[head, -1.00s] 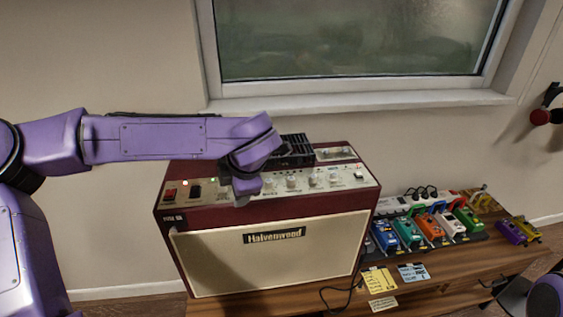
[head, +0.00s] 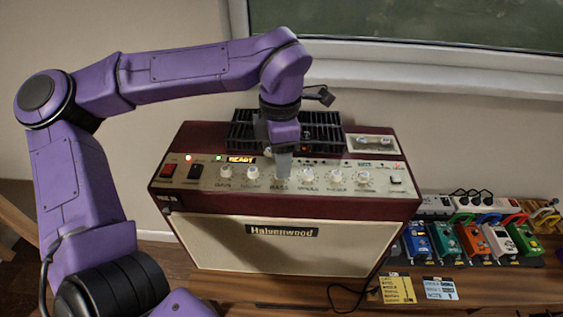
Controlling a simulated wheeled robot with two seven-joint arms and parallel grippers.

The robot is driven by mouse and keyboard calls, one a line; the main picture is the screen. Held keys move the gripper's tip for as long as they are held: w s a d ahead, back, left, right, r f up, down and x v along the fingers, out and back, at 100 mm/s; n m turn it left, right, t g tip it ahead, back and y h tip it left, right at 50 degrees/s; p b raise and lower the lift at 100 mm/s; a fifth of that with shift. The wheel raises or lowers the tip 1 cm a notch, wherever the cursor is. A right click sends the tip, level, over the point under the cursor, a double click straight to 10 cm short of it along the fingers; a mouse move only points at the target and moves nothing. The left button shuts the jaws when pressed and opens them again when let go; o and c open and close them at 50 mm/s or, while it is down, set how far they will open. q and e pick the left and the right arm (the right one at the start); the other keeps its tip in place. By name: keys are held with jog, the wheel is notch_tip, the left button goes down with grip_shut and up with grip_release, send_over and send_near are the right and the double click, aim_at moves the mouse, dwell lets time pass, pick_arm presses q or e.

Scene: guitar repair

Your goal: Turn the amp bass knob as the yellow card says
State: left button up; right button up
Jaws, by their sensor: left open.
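The amp (head: 222,250), with a dark red cabinet and a cream front marked Halvenwood, stands on the wooden bench. Its control panel (head: 213,181) has a row of white knobs, with a lit READY display at the left. My left gripper (head: 283,172) points down at the BASS label, with its fingers open around or just above the bass knob. The fingers hide that knob, so I cannot tell its setting or any contact. The yellow card (head: 397,289) lies on the bench right of the amp; its writing is too small to read. My right gripper is out of view.
Neighbouring knobs, such as the volume knob (head: 252,173) and the middle knob (head: 307,176), sit close on both sides. A black slotted unit (head: 322,130) is on top behind the gripper. A blue card (head: 440,288) and several coloured pedals (head: 471,239) lie to the right.

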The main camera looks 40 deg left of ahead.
pick_arm(q)
jog(key=shift+w+f, duration=0.15)
jog(key=shift+f, duration=0.9)
jog(key=shift+s, duration=0.2)
jog(key=shift+w, duration=0.1)
grip_shut()
jog(key=shift+n, duration=0.3)
